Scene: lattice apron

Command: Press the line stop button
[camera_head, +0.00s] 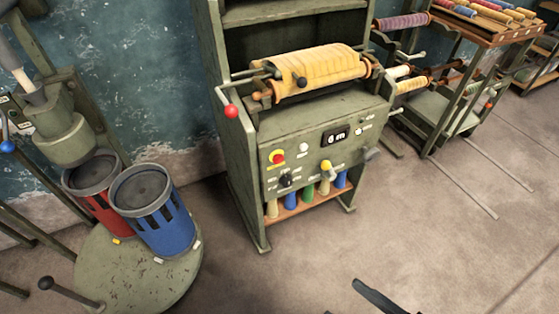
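A green machine cabinet (313,137) stands in the middle against the wall. Its sloped front panel bears a red button on a yellow base (277,157) at the left, which looks like the stop button; its label is too small to read. A white button, a dark knob, a small display and a yellow-headed control (326,166) share the panel. A dark pointed part (378,297) at the bottom edge seems to be the tip of my gripper, well below and right of the button.
A red-ball lever (231,111) sticks out at the cabinet's left, above the red button. A yellow-wrapped roller (318,72) lies above the panel. Red and blue drums (165,235) stand on a round platform at left. A spool rack (480,40) stands right. Front floor is clear.

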